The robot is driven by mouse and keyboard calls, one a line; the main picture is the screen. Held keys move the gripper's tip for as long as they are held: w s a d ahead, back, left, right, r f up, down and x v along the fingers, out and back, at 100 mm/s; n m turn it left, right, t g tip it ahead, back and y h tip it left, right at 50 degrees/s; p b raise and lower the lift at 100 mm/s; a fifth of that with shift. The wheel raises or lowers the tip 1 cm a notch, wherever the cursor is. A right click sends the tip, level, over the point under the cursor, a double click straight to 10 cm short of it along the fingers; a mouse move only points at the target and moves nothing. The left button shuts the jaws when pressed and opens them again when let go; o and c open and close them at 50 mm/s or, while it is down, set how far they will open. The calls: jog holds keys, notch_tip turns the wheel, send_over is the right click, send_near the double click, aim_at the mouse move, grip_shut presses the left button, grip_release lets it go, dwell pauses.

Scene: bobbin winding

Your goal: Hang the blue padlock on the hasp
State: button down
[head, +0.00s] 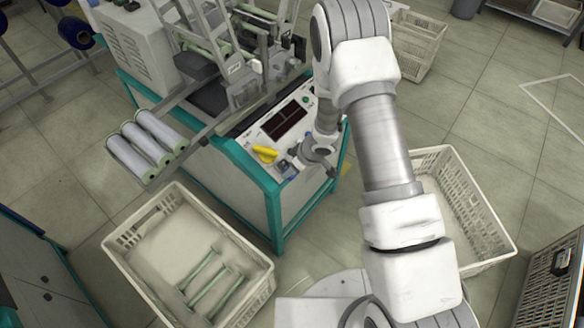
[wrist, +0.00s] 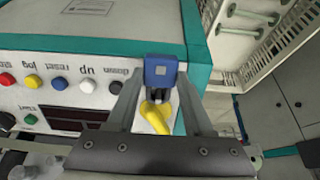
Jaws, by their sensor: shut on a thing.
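The blue padlock (wrist: 160,69) is between my two fingertips in the wrist view. My gripper (wrist: 161,84) is shut on it. A yellow curved piece (wrist: 155,117) lies just below the padlock in the wrist view, and also shows on the panel in the head view (head: 265,154). It may belong to the hasp; I cannot tell. Whether the padlock's shackle touches it is unclear.
The white control panel (wrist: 30,98) has several coloured buttons and a dark display (head: 286,119). A teal frame (head: 273,205) edges the machine. A white crate (head: 120,240) with green-ended bobbins stands in front. Another crate (head: 480,205) stands at right. White rolls (head: 130,158) lie at left.

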jog(key=shift+s+d+f, duration=0.1)
jog(key=shift+c, duration=1.1)
grip_release()
jog(key=p+v, duration=0.7)
jog(key=v, duration=1)
jog(key=shift+r, duration=0.25)
